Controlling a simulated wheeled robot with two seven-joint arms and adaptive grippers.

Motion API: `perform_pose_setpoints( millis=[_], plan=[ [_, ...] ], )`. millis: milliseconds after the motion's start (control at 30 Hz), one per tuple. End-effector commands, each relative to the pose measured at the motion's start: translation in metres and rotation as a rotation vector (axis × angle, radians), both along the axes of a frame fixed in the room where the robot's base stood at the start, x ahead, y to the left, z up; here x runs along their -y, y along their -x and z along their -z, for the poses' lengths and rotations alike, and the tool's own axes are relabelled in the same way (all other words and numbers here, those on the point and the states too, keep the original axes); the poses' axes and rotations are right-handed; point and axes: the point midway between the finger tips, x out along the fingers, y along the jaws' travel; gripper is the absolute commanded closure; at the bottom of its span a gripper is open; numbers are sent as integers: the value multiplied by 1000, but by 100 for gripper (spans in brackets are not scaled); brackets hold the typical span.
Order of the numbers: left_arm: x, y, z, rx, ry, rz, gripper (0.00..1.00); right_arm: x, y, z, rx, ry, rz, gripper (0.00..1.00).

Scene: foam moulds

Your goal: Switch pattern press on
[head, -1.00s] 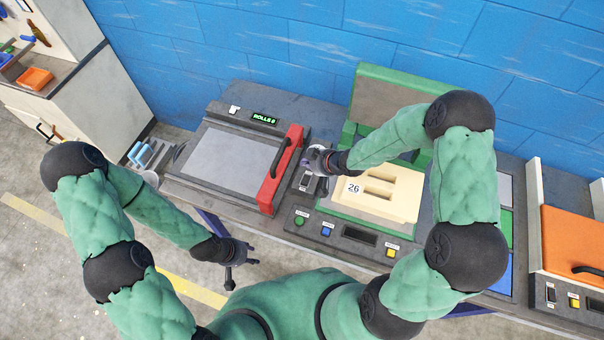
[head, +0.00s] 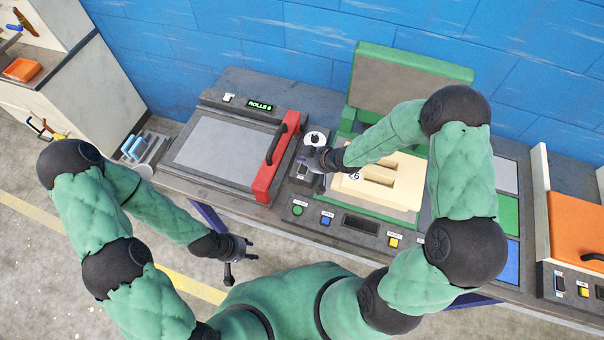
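The press with a raised green lid (head: 411,82) stands open at the centre right. A cream foam mould (head: 395,188) marked 26 lies on its bed, the label partly covered by my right gripper. A small dark switch panel (head: 300,178) with a rocker sits left of the mould. My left gripper (head: 252,250) hangs open and empty in front of the bench.
A roller machine (head: 220,155) with a red bar and black handle stands left of the panel; its display reads ROLLS. Green (head: 297,210), blue (head: 326,218) and yellow (head: 394,240) buttons line the bench front. An orange-lidded machine (head: 577,230) stands at right.

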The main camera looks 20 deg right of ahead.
Motion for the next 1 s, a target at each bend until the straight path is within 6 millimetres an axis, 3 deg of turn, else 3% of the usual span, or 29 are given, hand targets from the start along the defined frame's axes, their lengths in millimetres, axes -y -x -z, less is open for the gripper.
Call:
perform_pose_setpoints(
  millis=[100, 300, 1000],
  plan=[
    [0, 0, 18, 0, 0, 0, 60, -1, 1, 19, 0, 0, 0, 100],
    [0, 0, 29, 0, 0, 0, 60, -2, 3, 32, 0, 1, -1, 100],
    [0, 0, 29, 0, 0, 0, 60, -2, 3, 32, 0, 1, -1, 100]
  ],
)
